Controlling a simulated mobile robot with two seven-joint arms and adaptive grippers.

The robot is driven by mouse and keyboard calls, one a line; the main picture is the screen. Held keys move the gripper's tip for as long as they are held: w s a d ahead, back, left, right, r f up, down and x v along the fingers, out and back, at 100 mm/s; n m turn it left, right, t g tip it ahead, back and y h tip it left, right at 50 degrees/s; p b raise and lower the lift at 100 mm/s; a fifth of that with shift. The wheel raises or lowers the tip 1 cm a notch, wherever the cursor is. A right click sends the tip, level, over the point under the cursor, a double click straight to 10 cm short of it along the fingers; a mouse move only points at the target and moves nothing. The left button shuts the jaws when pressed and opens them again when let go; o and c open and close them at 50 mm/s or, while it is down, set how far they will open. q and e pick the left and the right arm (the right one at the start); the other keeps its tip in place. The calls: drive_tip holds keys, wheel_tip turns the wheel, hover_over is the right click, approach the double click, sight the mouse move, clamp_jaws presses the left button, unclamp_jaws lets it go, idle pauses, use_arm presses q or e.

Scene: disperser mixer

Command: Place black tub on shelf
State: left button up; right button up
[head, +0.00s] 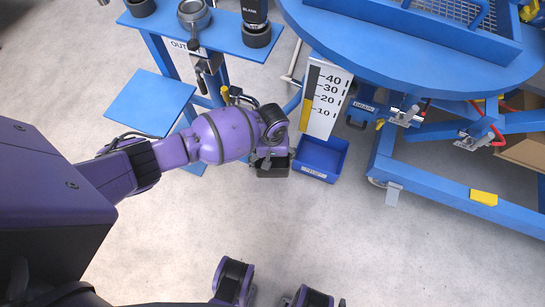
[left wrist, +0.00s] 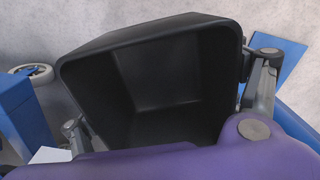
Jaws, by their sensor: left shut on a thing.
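The black tub (head: 273,171) shows in the head view below the end of my left arm, partly hidden by the wrist. My left gripper (head: 271,156) is shut on the tub. In the left wrist view the tub (left wrist: 170,85) is empty, with its open side towards the camera and gripper fingers at its left and right sides. A blue stand at the upper left has a low shelf plate (head: 150,103), which is bare, and an upper shelf (head: 222,40) with black and metal parts on it.
A blue bin (head: 320,159) stands on the floor just right of the tub, below a white scale board (head: 325,97). A round blue table (head: 420,70) and blue frame (head: 440,187) fill the right side. The floor (head: 370,250) in front is clear.

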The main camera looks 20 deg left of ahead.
use_arm(q)
drive_tip(key=shift+r, duration=0.1)
use_arm(e)
drive_tip(key=shift+w+r, duration=0.1)
use_arm(q)
drive_tip(key=o, duration=1.1)
drive_tip(key=shift+o, duration=0.5)
use_arm(e)
drive_tip(key=shift+w, duration=0.35)
drive_tip(key=shift+w, duration=0.1)
use_arm(q)
wheel_tip(320, 180, up, 12)
drive_tip(key=p, duration=0.4)
use_arm(e)
drive_tip(key=r, duration=0.2)
drive_tip(key=w+r, duration=0.1)
drive_tip(key=shift+a+r+t, duration=0.25)
drive_tip(key=shift+t, duration=0.05)
